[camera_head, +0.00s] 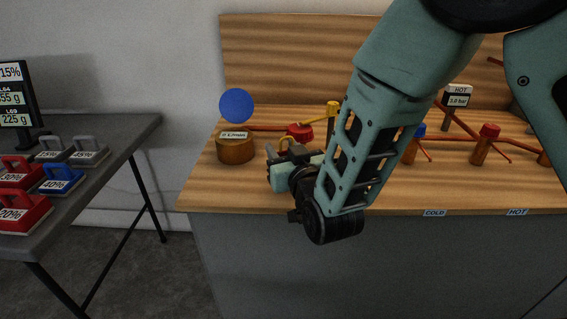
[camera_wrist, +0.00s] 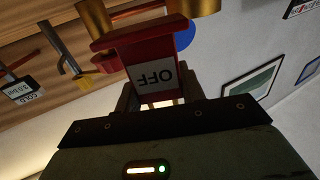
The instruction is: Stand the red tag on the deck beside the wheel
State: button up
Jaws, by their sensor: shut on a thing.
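The red tag (camera_wrist: 153,65) with a white OFF label is between the two fingers of my gripper (camera_wrist: 160,97) in the wrist view. It appears upside down there, with gold round parts (camera_wrist: 96,18) by its far end; I cannot tell if they belong to it. In the head view my gripper (camera_head: 286,157) is low over the front left of the wooden deck (camera_head: 235,188), largely hidden by my own wrist. A red round cap (camera_head: 300,131) shows just behind it. I cannot tell for certain which part is the wheel, or whether the tag touches the deck.
Red pipes and valves (camera_head: 487,135) fill the right. A dark table (camera_head: 127,140) with weights stands left, across a gap.

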jog(key=shift+f, duration=1.55)
jog(key=shift+f+b, duration=0.2)
jog(key=shift+b, duration=0.15)
jog(key=o, duration=1)
jog(key=shift+c, duration=0.2)
jog(key=shift+r, duration=0.15)
